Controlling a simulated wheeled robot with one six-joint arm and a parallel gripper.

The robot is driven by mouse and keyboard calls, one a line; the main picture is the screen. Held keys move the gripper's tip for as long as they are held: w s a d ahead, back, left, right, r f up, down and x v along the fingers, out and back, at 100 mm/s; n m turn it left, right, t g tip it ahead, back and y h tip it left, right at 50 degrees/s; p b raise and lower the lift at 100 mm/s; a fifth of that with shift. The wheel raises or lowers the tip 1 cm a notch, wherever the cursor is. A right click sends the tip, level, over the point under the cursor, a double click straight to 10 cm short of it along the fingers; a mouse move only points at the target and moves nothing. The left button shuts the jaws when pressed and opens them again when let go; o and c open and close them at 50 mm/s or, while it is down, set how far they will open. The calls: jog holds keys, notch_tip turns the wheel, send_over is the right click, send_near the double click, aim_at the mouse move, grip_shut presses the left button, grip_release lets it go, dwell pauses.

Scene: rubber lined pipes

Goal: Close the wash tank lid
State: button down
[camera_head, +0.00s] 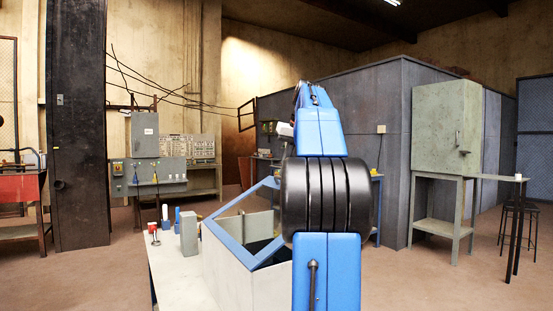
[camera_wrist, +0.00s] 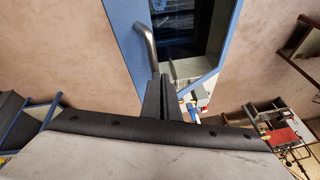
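The wash tank (camera_head: 228,277) is a pale grey box on the left of my arm in the head view. Its blue-framed lid (camera_head: 226,243) stands tilted, and the dark inside of the tank shows. In the wrist view the blue lid frame (camera_wrist: 118,35) surrounds a dark pane, with a curved metal handle (camera_wrist: 146,46) on the frame. My gripper (camera_wrist: 160,80) has its two dark fingers together, with nothing seen between them. The fingertips are just below the handle's end in the picture; I cannot tell whether they touch it. My arm hides the gripper in the head view.
A grey block (camera_head: 188,233) and small bottles (camera_head: 165,215) stand on the white bench top (camera_head: 178,275) left of the tank. A green cabinet (camera_head: 446,130) stands on a table at the right. A stool (camera_head: 518,225) is at the far right. Brown floor is clear between.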

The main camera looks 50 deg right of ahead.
jog(key=shift+y, duration=0.6)
jog(key=d+f, duration=0.1)
jog(key=f, duration=0.1)
jog(key=s+d+f, duration=0.1)
jog(key=d+f, duration=0.2)
jog(key=f, duration=0.1)
jog(key=shift+s+d+f, duration=0.2)
jog(key=shift+d, duration=0.05)
notch_tip(320, 180, down, 7)
jog(key=d+t+y, duration=0.1)
jog(key=d+y, duration=0.1)
jog(key=shift+s+d+m, duration=0.15)
jog(key=shift+s+m, duration=0.1)
jog(key=shift+m, duration=0.15)
jog(key=shift+r, duration=0.1)
